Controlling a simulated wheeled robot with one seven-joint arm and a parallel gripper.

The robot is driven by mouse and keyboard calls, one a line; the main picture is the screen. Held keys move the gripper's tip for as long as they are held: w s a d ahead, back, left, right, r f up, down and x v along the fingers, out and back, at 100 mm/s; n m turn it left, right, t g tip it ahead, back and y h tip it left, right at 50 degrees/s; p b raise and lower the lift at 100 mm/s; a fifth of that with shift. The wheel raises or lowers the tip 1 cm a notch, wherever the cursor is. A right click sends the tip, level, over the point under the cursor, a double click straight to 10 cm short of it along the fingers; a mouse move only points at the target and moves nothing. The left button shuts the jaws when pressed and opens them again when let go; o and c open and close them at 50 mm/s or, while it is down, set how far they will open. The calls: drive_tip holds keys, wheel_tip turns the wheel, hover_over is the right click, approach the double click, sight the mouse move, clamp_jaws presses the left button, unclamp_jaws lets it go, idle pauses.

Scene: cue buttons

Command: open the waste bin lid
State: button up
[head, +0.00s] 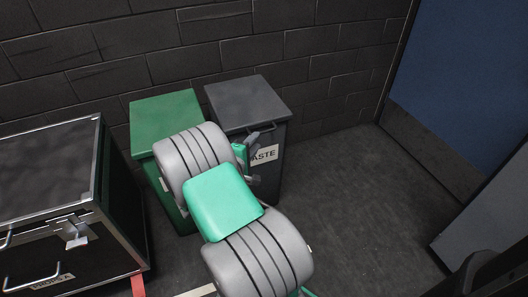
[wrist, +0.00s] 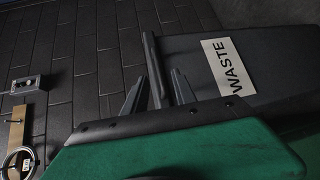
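The waste bin (head: 277,172) is dark grey with a white WASTE label (head: 264,155), and its flat lid (head: 247,98) is closed. The label also shows in the wrist view (wrist: 228,72), turned sideways. A dark handle bar (wrist: 152,65) is at the lid's front edge. My gripper (wrist: 159,76) is at the bin's front, with its two fingers apart on either side of the bar. Gaps show between the fingers and the bar, so it is not clamped. In the head view my arm hides part of the bin's front.
A green bin (head: 165,113) stands directly left of the waste bin. A black case with metal edges (head: 45,165) stands farther left. A brick wall (head: 180,45) is close behind. Floor (head: 345,180) is clear to the right, towards a blue panel (head: 460,85).

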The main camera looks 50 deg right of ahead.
sight(264, 132)
drive_tip(key=shift+n, duration=0.3)
drive_tip(key=b+x, duration=0.1)
drive_tip(key=x, duration=0.7)
drive_tip(key=shift+s+r, duration=0.1)
drive_tip(key=shift+c, duration=0.2)
clamp_jaws()
idle(0.7)
